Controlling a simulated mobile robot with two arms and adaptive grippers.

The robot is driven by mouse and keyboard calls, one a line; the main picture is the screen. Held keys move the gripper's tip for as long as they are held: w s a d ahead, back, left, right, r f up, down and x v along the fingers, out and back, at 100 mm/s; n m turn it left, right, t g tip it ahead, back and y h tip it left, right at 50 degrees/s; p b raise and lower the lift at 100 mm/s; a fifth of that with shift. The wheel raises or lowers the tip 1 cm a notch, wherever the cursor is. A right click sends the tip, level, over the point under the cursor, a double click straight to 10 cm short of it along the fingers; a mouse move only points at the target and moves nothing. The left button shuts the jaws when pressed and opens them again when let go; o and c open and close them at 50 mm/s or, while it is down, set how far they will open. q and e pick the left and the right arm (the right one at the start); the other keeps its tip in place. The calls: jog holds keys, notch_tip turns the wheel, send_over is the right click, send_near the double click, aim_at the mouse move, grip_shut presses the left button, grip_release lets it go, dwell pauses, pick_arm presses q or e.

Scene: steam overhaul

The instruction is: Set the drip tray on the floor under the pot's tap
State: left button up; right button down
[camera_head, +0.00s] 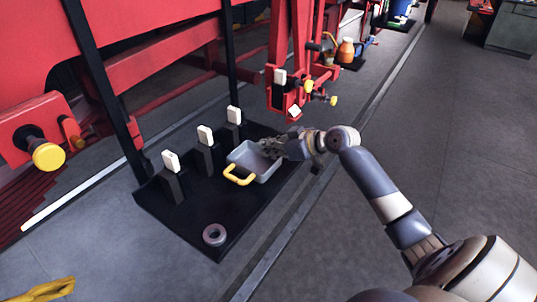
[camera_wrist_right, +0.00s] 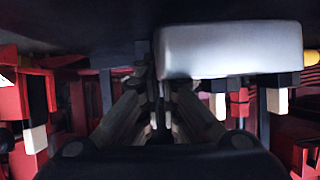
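The drip tray (camera_head: 240,154) is a grey, shallow rectangular tray with a yellow handle on its near side. It shows over the black mat, right of the white-topped posts; I cannot tell whether it touches the mat. My right gripper (camera_head: 271,147) is at the tray's far right side, its fingers overlapping the rim. In the right wrist view the fingers (camera_wrist_right: 162,88) are close together at the edge of the pale tray (camera_wrist_right: 235,50), and look shut on it. A red unit with yellow knobs (camera_head: 293,97) hangs beyond the tray; I cannot tell if it is the pot. My left gripper is out of view.
The black mat (camera_head: 204,236) carries several dark posts with white tops (camera_head: 205,134) and a grey ring (camera_head: 214,235). Red machinery (camera_head: 150,60) stands along the left. A yellow item (camera_head: 42,289) lies at the lower left. Open floor (camera_head: 440,150) is on the right.

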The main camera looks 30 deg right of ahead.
jog(key=shift+w, duration=0.2)
notch_tip(320, 180, down, 3)
jog(key=shift+p, duration=0.55)
jog(key=shift+f, duration=0.2)
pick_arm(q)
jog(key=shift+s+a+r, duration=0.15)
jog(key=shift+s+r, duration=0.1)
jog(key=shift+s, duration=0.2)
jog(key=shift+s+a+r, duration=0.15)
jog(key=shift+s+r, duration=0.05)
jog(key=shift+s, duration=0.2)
pick_arm(e)
jog(key=c, duration=2.3)
grip_release()
jog(key=shift+f, duration=0.2)
jog(key=o, duration=0.5)
jog(key=shift+s, duration=0.1)
jog(key=shift+c, duration=0.2)
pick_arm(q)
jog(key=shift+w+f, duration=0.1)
pick_arm(e)
jog(key=shift+o, duration=0.2)
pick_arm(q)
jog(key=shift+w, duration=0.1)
pick_arm(e)
jog(key=shift+r, duration=0.1)
